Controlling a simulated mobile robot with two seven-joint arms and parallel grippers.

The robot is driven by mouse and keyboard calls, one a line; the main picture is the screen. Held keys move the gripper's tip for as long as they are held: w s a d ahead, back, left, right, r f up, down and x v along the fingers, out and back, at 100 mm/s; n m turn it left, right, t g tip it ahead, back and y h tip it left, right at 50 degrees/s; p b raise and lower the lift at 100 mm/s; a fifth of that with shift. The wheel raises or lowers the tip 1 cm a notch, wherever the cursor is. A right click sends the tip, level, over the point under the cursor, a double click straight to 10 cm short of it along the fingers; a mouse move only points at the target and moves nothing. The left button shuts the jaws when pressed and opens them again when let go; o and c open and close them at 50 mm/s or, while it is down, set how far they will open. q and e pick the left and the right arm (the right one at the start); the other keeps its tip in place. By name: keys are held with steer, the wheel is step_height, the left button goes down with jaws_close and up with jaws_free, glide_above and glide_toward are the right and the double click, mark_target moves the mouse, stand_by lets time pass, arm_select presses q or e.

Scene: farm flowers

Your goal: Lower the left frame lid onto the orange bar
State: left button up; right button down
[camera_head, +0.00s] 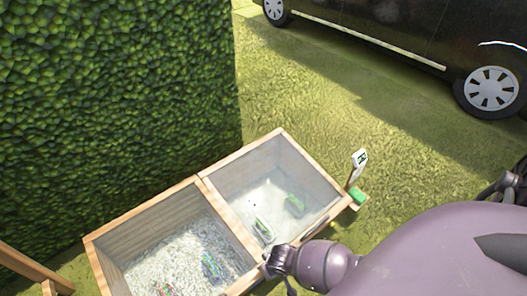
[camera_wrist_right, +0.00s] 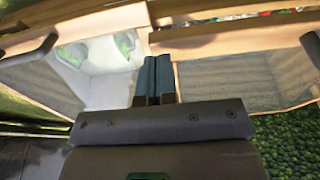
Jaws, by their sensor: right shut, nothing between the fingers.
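A two-bay wooden frame box (camera_head: 197,181) stands on the grass in the head view. Its left bay looks open, with pale gravel and small coloured items inside. Its right bay has a greyish, see-through look, as if covered by a clear panel. I cannot make out a separate left lid or an orange bar. My right gripper (camera_head: 270,263) is at the near end of the divider between the bays. In the right wrist view its fingers (camera_wrist_right: 153,80) are together and empty, close to the wood; contact is unclear. My left gripper is not in view.
A leafy hedge (camera_head: 115,90) stands close behind the left bay. A small sign (camera_head: 359,158) and a green block (camera_head: 357,195) are at the box's right corner. A dark vehicle (camera_head: 410,45) is parked beyond open grass. A wooden piece (camera_head: 30,268) shows at lower left.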

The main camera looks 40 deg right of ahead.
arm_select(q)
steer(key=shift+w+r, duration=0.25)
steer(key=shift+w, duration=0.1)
arm_select(e)
steer(key=shift+w+f, duration=0.1)
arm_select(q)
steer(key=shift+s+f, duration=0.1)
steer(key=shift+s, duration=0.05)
arm_select(e)
steer(key=shift+d, duration=0.1)
